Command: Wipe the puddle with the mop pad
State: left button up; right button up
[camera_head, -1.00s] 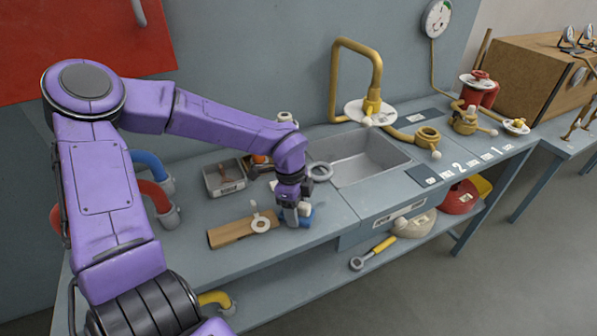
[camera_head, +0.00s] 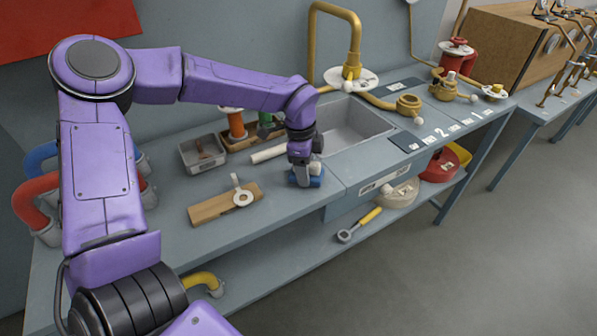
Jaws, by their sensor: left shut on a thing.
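My left gripper (camera_head: 302,171) is shut on a small blue block, which I take to be the mop pad (camera_head: 316,181). The pad is low at the counter top, left of the sink and near the front edge. The fingers hide much of it, and I cannot tell whether it touches the surface. I cannot make out a puddle; the arm and gripper may cover part of it. My right gripper is not in view.
A wooden board with a white ring tool (camera_head: 212,207) lies left of the gripper. A grey tray (camera_head: 190,160) and a white tube (camera_head: 267,154) lie behind. The sink (camera_head: 352,128) and brass tap (camera_head: 354,45) are to the right. Bare counter (camera_head: 262,222) lies in front.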

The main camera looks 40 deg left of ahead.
pick_arm(q)
jog(key=shift+w+d+f, duration=0.1)
jog(key=shift+w+d, duration=0.1)
jog(key=shift+w, duration=0.3)
jog(key=shift+w+d, duration=0.2)
jog(key=shift+w, duration=0.3)
jog(key=shift+s, duration=0.1)
notch_tip(320, 180, up, 6)
jog(key=p, duration=0.3)
jog(key=shift+f+p, duration=0.1)
jog(key=shift+p, duration=0.2)
jog(key=shift+r, duration=0.2)
jog(key=shift+r, duration=0.1)
notch_tip(320, 180, up, 3)
jog(key=shift+f+p, duration=0.1)
jog(key=shift+p, duration=0.75)
